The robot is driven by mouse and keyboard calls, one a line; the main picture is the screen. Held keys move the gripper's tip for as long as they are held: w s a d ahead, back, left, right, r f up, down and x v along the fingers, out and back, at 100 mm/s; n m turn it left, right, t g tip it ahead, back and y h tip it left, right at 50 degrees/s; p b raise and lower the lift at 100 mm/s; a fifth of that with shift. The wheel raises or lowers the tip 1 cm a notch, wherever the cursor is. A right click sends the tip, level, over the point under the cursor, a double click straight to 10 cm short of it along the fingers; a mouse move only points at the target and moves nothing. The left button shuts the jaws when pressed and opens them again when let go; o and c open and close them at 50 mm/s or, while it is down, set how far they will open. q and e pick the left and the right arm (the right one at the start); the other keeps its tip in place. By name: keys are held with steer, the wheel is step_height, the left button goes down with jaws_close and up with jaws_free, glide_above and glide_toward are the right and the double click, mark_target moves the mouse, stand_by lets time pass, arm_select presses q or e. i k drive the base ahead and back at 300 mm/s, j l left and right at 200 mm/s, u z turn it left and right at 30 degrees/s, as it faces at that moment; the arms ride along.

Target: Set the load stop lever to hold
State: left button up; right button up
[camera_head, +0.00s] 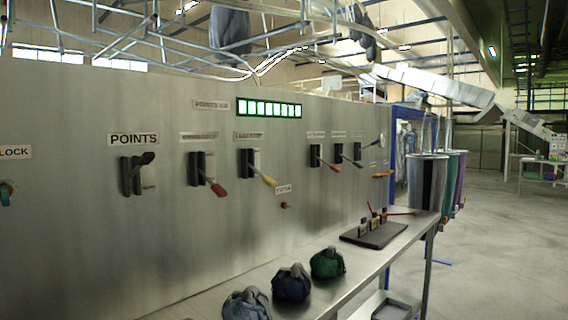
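A grey metal panel (70,230) on the left carries several levers. A black lever (138,172) sits under the label "POINTS" (133,139). To its right are a red-handled lever (212,186) and a yellow-handled lever (264,176), both sloping down to the right. Farther along are a smaller red-handled lever (328,164) and a green-handled lever (353,161). The other labels are too small to read, so I cannot tell which lever is the load stop. Neither of my grippers is in view.
A metal bench (245,277) runs along the panel. On it lie a grey-blue bag (247,304), a blue bag (291,284), a green bag (327,263) and a dark plate (377,236) with small levers. Large hanging bags (427,180) are beyond. The floor (500,260) at right is mostly clear.

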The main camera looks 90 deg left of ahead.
mark_target(271, 182)
steer(key=u, duration=2.95)
steer(key=i+l+u, duration=0.2)
steer(key=l, duration=0.15)
steer(key=k, duration=0.1)
